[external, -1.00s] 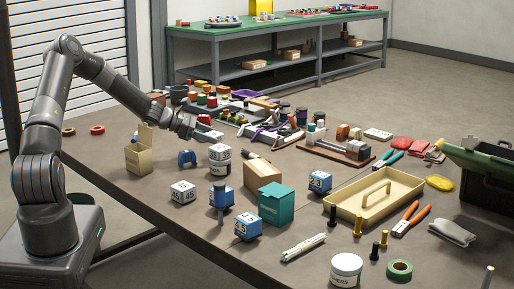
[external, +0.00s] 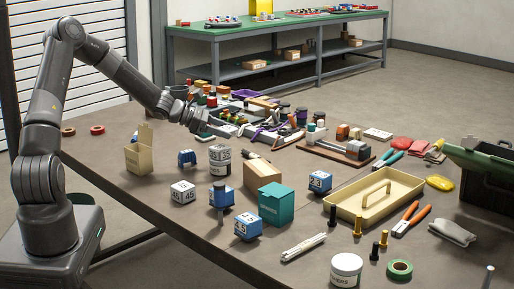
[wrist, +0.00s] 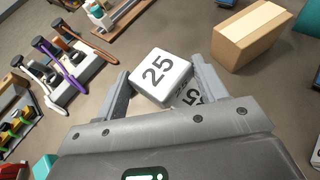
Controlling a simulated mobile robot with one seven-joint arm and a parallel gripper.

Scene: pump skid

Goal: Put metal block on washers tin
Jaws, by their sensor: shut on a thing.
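The metal block (wrist: 160,75) is a pale cube marked 25 on two faces. In the wrist view it sits between the two fingers of my gripper (wrist: 163,88), which is shut on it. A round white tin (external: 346,269) with a label stands at the table's front, well to the right of my gripper. Its lettering is too small to read surely, but it looks like the washers tin.
A cardboard box (external: 262,176), a teal box (external: 284,204) and several numbered cubes stand between gripper and tin. Upright bolts (external: 375,250) and green tape (external: 399,269) are near the tin.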

